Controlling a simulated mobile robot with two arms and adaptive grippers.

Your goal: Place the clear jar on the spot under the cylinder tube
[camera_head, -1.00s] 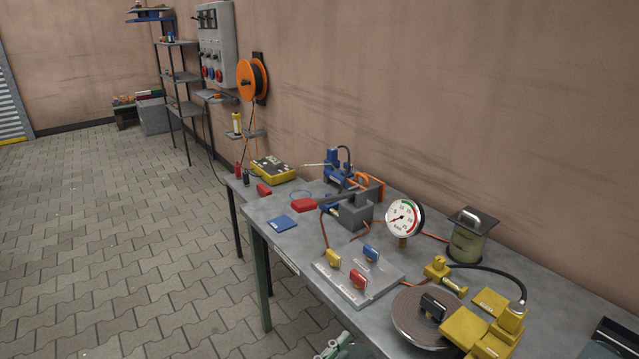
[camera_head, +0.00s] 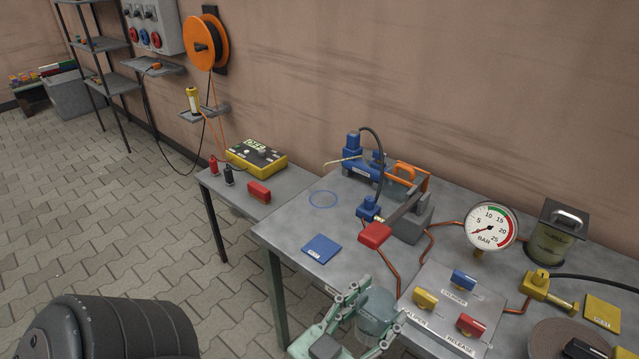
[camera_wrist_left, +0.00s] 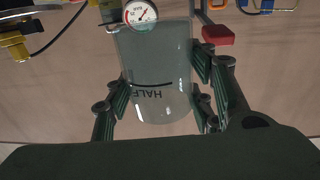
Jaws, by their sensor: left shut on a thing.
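My left gripper (camera_head: 377,304) is shut on the clear jar (camera_head: 375,319) near the front edge of the workbench. A thin blue ring (camera_head: 323,199) marks a bare spot on the bench's far left part. A blue cylinder unit (camera_head: 364,170) stands behind it, and its thin pale tube (camera_head: 343,161) points left, toward the ring. The jar is apart from the ring. My right gripper is not in view.
A blue pad (camera_head: 321,248) lies between the jar and ring. A grey pump with a red-ended lever (camera_head: 376,234) stands right of it. The valve plate (camera_head: 452,300) is right of the jar, a pressure gauge (camera_head: 490,226) behind. A yellow meter (camera_head: 257,158) sits on the side table.

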